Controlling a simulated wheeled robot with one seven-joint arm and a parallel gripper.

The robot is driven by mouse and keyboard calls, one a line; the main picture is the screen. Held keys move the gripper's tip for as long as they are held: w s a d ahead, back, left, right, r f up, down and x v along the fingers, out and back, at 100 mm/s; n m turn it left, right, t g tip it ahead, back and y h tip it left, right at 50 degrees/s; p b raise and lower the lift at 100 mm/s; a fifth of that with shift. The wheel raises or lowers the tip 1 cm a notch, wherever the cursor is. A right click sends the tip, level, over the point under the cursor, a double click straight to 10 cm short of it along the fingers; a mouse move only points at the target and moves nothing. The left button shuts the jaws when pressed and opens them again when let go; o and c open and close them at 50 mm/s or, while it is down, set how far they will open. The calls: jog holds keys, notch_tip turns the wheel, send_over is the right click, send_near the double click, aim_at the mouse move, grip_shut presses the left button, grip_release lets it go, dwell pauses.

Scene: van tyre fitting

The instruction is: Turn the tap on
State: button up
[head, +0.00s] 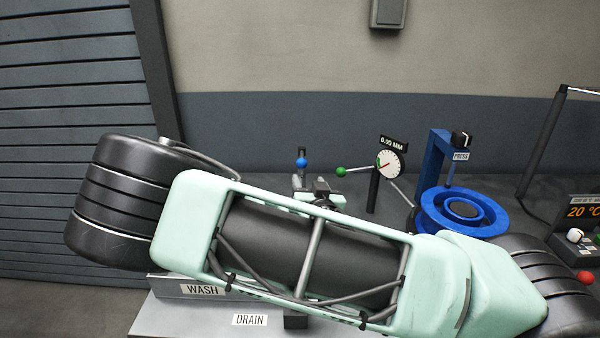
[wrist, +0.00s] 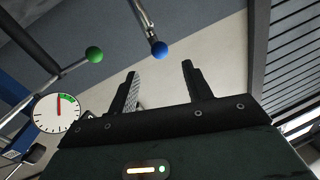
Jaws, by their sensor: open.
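A metal lever with a blue ball knob (head: 301,162), which looks like the tap's handle, stands behind my arm in the head view. In the wrist view the blue knob (wrist: 160,49) lies just beyond the fingertips, roughly in line with the gap between them. My gripper (wrist: 159,70) is open and empty, its two dark fingers apart. In the head view my gripper (head: 319,188) is small and partly hidden behind my arm. The tap's spout and the inside of the wash basin (head: 188,287) are mostly hidden by my arm.
A green ball knob (head: 341,172) on a rod is right of the blue one, by a round dial gauge (head: 390,163). A blue press (head: 437,165) stands farther right, with a temperature display (head: 582,211) at the edge. A drain label (head: 250,320) is in front.

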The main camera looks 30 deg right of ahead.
aim_at(303, 166)
jog(key=p+x, duration=0.2)
jog(key=x, duration=0.9)
jog(key=shift+w+d+r, duration=0.1)
jog(key=shift+w+r, duration=0.05)
jog(key=shift+w, duration=0.05)
jog(key=shift+w+d, duration=0.2)
jog(key=shift+w, duration=0.35)
